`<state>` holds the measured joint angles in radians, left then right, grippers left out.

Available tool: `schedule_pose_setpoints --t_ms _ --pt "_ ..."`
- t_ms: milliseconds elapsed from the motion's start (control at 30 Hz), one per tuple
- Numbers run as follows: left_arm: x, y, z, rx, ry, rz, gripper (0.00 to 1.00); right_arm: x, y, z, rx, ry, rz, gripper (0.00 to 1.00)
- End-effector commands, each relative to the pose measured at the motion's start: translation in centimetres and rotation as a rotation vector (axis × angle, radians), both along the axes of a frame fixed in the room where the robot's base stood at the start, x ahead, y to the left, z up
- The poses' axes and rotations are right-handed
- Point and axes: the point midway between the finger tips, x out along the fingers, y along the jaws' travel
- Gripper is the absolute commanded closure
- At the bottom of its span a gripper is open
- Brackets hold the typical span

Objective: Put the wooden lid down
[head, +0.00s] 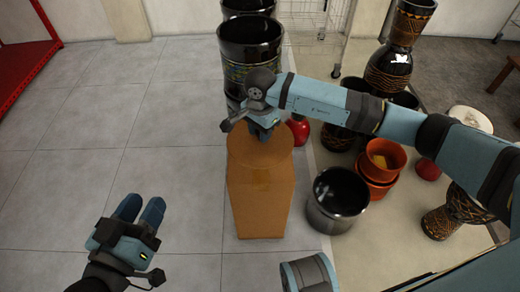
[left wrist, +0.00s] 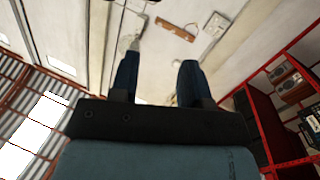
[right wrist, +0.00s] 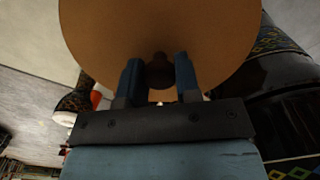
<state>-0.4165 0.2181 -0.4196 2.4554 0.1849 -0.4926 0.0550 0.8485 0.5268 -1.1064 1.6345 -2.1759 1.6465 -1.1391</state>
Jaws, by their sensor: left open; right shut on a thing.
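The round brown wooden lid (head: 248,150) is at the middle of the head view, at the top end of a tapered orange-brown wooden body (head: 258,200). I cannot tell whether the lid touches that body. In the right wrist view the lid (right wrist: 160,30) fills the top, with its dark knob (right wrist: 159,72) between the fingers. My right gripper (head: 264,132) is shut on the lid's knob; its fingertips are partly hidden in the head view. My left gripper (head: 141,207) is open and empty over the floor at lower left.
Black drums (head: 250,40) stand just behind the lid. A dark metallic pot (head: 338,198), orange pots (head: 382,160) and patterned goblet drums (head: 388,68) crowd the right. Bare tiled floor (head: 100,140) lies at left, with a red rack (head: 25,60) at far left.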

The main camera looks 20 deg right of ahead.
Motion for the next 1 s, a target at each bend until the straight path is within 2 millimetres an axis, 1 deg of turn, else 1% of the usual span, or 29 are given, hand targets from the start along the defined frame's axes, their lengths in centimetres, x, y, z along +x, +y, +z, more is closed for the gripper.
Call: schedule_pose_setpoints --t_ms 33,100,267,400,500,567,667,900,933,967,1000 --pt "0.0 0.0 -0.6 0.007 0.009 -0.004 0.57 0.0 0.1 -1.1 0.002 0.001 0.000 0.99" --pt "0.0 0.0 -0.8 0.013 0.015 -0.008 0.57 0.0 0.1 -1.7 0.002 0.000 0.000 0.99" --pt "0.0 0.0 -1.1 0.022 0.022 -0.012 0.57 0.0 0.1 -2.6 0.002 -0.001 0.000 0.99" --pt "0.2 0.0 -1.8 0.039 0.017 -0.016 0.57 -0.1 0.1 -4.7 0.001 0.003 0.000 0.99" --pt "0.5 0.2 -1.7 0.057 -0.018 -0.014 0.57 0.0 0.0 -6.1 0.001 0.000 0.000 0.99" --pt "0.7 0.3 -1.5 0.065 -0.032 -0.014 0.57 0.0 0.0 -6.5 0.001 0.000 0.000 0.99" --pt "0.8 0.3 -1.2 0.069 -0.039 -0.013 0.57 0.0 0.0 -6.4 0.002 -0.001 0.000 0.99" --pt "0.7 0.4 -1.4 0.072 -0.043 -0.012 0.57 0.0 0.0 -6.7 0.000 -0.001 0.000 0.99" --pt "0.7 0.4 -1.3 0.074 -0.047 -0.012 0.57 0.0 0.0 -6.7 0.000 -0.001 0.000 0.67" --pt "0.8 0.4 -1.3 0.074 -0.048 -0.012 0.57 0.0 0.0 -6.7 0.000 -0.001 0.000 0.60" --pt "0.8 0.4 -1.2 0.074 -0.049 -0.012 0.57 0.0 0.0 -6.7 0.000 -0.001 0.000 0.51"
